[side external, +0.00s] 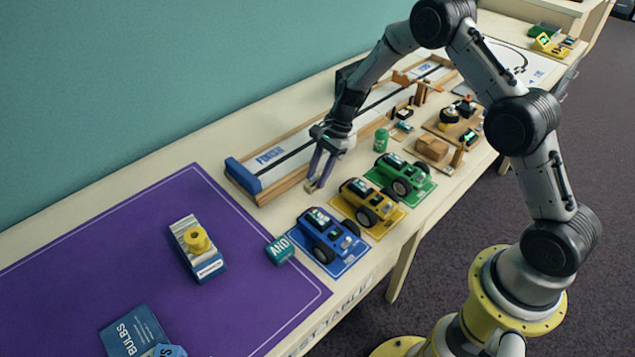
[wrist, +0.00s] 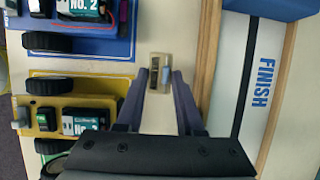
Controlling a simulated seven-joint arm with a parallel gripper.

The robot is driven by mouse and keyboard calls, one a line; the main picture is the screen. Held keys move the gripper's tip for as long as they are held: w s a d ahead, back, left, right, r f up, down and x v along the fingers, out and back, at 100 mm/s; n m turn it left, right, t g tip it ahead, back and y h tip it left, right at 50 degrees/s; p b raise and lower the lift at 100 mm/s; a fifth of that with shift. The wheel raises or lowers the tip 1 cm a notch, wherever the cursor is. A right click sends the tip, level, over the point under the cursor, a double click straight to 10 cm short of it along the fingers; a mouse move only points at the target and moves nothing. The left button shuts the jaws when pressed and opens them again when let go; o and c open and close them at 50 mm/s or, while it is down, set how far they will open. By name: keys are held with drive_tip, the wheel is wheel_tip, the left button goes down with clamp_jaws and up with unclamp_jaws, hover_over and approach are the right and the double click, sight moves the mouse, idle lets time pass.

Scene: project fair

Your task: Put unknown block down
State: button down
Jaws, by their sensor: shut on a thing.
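The unknown block (wrist: 160,59) is a small beige piece with a dark part and a grey-blue part on its face. In the wrist view it sits between the fingertips of my gripper (wrist: 160,84), which is shut on it. In the side view my gripper (side external: 318,183) points down at the table between the track and the car row. The block shows there only as a small brownish bit (side external: 311,187) at the fingertips. I cannot tell whether it touches the table.
The wooden track with a blue FINISH end (side external: 243,176) lies just left of my gripper. Blue (side external: 330,236), yellow (side external: 368,204) and green (side external: 402,176) cars stand on mats to the right. A green can (side external: 381,140) stands behind. A purple mat (side external: 120,250) with boxes covers the near left.

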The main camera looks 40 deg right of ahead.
drive_tip(key=shift+f, duration=1.55)
drive_tip(key=shift+f, duration=0.15)
drive_tip(key=c, duration=0.5)
unclamp_jaws()
